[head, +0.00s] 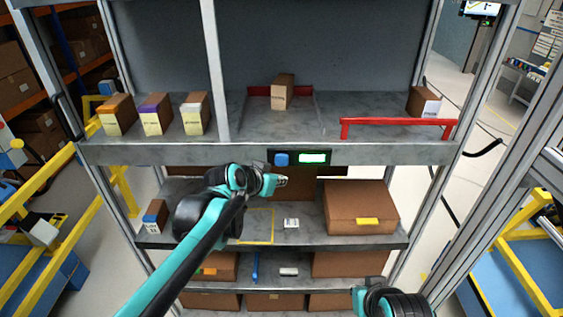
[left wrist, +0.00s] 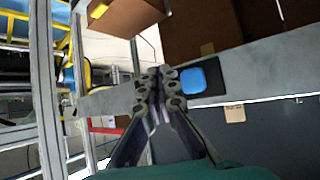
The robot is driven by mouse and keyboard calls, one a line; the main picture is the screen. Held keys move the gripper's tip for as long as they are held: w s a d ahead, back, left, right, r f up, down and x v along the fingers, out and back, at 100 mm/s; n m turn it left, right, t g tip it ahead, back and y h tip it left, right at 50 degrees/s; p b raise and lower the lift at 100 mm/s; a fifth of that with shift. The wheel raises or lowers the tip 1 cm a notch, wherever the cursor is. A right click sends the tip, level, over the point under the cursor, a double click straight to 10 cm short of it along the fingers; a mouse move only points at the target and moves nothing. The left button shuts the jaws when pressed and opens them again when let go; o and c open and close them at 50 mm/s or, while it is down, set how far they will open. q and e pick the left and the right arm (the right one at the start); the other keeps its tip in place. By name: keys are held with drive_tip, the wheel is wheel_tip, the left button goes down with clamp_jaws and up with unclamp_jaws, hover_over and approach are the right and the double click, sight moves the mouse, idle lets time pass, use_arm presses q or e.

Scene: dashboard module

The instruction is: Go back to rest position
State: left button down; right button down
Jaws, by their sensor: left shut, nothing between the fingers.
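My left gripper (head: 279,181) is shut and empty, in front of the shelf just below the front panel with the blue button (head: 281,159) and the lit green display (head: 313,158). In the left wrist view the closed fingers (left wrist: 158,78) appear beside the blue button (left wrist: 194,80); I cannot tell whether they touch anything. Part of my right arm shows at the bottom right of the head view, but its gripper is not visible.
The metal shelf (head: 370,153) holds several small boxes and a red bar (head: 398,123) on top. A large brown box (head: 360,205) stands on the level below. Metal posts flank the shelf, with yellow rails (head: 40,205) at left. Open floor shows behind at right.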

idle(0.4)
use_arm(q)
drive_tip(key=s+a+f+n+y+b, duration=0.2)
drive_tip(key=s+a+f+b, duration=0.3)
drive_tip(key=f, duration=0.9)
drive_tip(key=s+a+f+n+g+y+b, duration=0.1)
drive_tip(key=s+a+f+b, duration=0.5)
drive_tip(key=s+f+b, duration=0.6)
drive_tip(key=s+a+f+n+g+y+b, duration=0.1)
drive_tip(key=s+a+f+b, duration=0.5)
drive_tip(key=f+b, duration=0.8)
drive_tip(key=s+f+n+y, duration=0.1)
drive_tip(key=s+f+n, duration=0.1)
drive_tip(key=s, duration=0.1)
drive_tip(key=shift+a+f+y, duration=0.15)
drive_tip(key=shift+f+y, duration=0.15)
drive_tip(key=shift+f, duration=0.1)
drive_tip(key=shift+s, duration=0.1)
